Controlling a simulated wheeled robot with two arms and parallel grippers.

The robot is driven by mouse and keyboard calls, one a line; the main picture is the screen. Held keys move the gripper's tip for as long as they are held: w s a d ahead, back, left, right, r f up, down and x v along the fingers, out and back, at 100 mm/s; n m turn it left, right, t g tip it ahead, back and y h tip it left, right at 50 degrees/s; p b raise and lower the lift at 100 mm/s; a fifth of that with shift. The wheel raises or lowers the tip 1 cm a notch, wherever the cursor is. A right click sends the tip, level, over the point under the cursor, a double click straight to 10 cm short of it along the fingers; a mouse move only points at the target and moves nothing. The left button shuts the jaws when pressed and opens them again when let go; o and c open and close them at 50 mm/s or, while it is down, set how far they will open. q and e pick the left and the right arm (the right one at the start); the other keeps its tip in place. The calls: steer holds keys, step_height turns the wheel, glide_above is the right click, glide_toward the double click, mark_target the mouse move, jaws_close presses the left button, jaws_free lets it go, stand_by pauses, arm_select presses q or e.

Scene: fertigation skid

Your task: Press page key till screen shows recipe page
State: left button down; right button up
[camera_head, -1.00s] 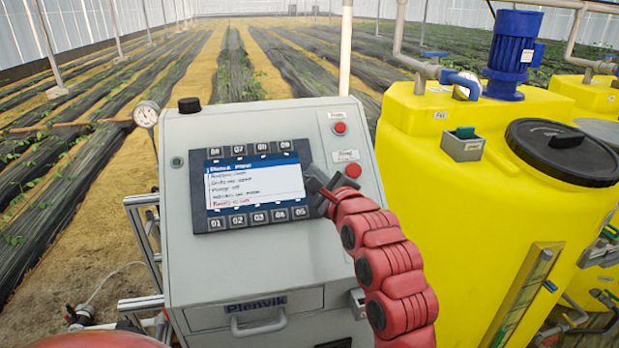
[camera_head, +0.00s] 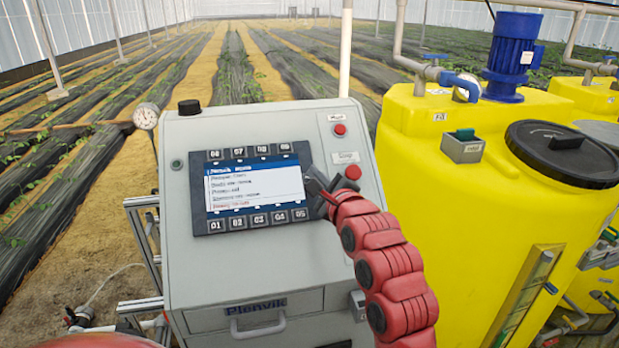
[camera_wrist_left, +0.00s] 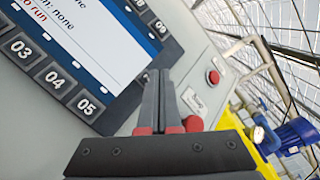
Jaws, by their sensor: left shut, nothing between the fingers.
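The screen (camera_head: 255,185) sits in a dark bezel on the grey control cabinet. It shows a blue title bar, several text lines and a red bottom line; the title is too blurred to read surely. Keys 01 to 05 (camera_head: 258,219) run below it and another key row (camera_head: 250,151) runs above. No key visibly reads "page". My left gripper (camera_head: 316,184) is shut and empty at the bezel's right edge. In the left wrist view its fingers (camera_wrist_left: 159,80) appear beside the bezel corner, right of key 05 (camera_wrist_left: 88,106); contact cannot be told. My right gripper is out of view.
A black knob (camera_head: 189,105) tops the cabinet. A yellow tank (camera_head: 450,220) stands close on the right. Space in front of the screen is free.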

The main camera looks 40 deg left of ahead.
arm_select(q)
steer(key=shift+f, duration=0.1)
stand_by(0.7)
steer(key=shift+w+a+f+b, duration=0.2)
steer(key=shift+w+f+b, duration=0.05)
steer(key=shift+b, duration=0.65)
steer(key=shift+w+a+f+b, duration=0.15)
steer(key=shift+f+b, duration=0.1)
steer(key=shift+b, duration=0.35)
stand_by(0.7)
steer(key=shift+s+d+r+b, duration=0.3)
steer(key=shift+r, duration=0.2)
steer(key=shift+s+r, duration=0.1)
steer(key=shift+s+d+r+b, duration=0.15)
steer(key=shift+s+d+r, duration=0.25)
steer(key=shift+r, duration=0.2)
steer(key=shift+s+d+r+b, duration=0.1)
steer(key=shift+s+d+r, duration=0.2)
steer(key=shift+d+r, duration=0.25)
steer(key=shift+s+d+r+b, duration=0.15)
steer(key=shift+s+d+r, duration=0.2)
steer(key=shift+r, duration=0.35)
stand_by(0.5)
